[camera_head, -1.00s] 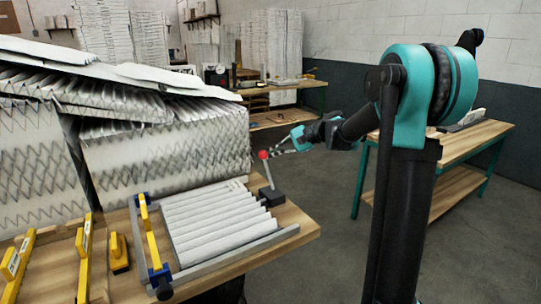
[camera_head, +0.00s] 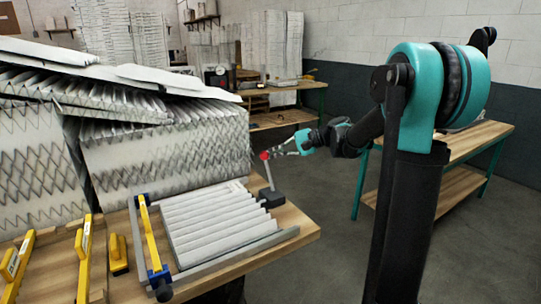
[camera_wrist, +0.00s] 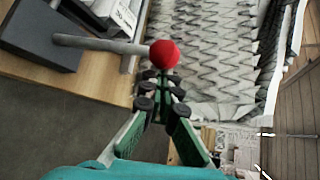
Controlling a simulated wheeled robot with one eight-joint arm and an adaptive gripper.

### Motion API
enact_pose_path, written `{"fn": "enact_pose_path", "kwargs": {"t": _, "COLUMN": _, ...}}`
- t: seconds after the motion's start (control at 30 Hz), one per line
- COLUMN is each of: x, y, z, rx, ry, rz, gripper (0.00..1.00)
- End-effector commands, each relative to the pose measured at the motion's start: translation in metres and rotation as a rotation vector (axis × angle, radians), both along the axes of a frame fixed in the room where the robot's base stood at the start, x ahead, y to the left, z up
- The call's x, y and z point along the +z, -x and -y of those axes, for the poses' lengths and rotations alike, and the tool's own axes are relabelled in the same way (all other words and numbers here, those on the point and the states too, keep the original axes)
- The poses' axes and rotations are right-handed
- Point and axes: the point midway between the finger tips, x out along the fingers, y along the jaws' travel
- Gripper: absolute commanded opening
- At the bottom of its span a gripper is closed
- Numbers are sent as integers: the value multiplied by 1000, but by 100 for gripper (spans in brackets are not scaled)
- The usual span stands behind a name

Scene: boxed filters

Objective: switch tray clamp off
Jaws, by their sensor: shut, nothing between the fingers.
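The clamp lever is a grey rod with a red ball knob (camera_head: 265,155), rising from a dark base block (camera_head: 272,198) at the right edge of the tray (camera_head: 273,240). The rod leans slightly left in the head view. A pleated white filter (camera_head: 215,222) lies in the tray. My gripper (camera_head: 273,153) is shut and empty, with its fingertips close beside the knob on its right. In the wrist view the red knob (camera_wrist: 165,53) is just beyond the gripper's fingertips (camera_wrist: 162,77); I cannot tell whether they touch. The dark base (camera_wrist: 40,35) shows at upper left.
Stacked pleated filters (camera_head: 165,155) stand behind the tray on the wooden bench (camera_head: 300,222). Yellow bar tools (camera_head: 84,255) lie at the left. A second bench (camera_head: 470,145) stands behind my arm. The floor between the benches is clear.

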Motion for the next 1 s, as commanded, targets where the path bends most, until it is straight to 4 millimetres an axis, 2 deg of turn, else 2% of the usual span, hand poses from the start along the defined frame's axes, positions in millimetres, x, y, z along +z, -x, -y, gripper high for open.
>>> {"fn": "enact_pose_path", "kwargs": {"t": 0.53, "x": 16, "y": 45, "z": 31, "rx": -2, "ry": -256, "rz": 378, "gripper": 0}}
{"fn": "enact_pose_path", "kwargs": {"t": 1.0, "x": 9, "y": 86, "z": 58, "rx": -1, "ry": -480, "rz": 711, "gripper": 0}}
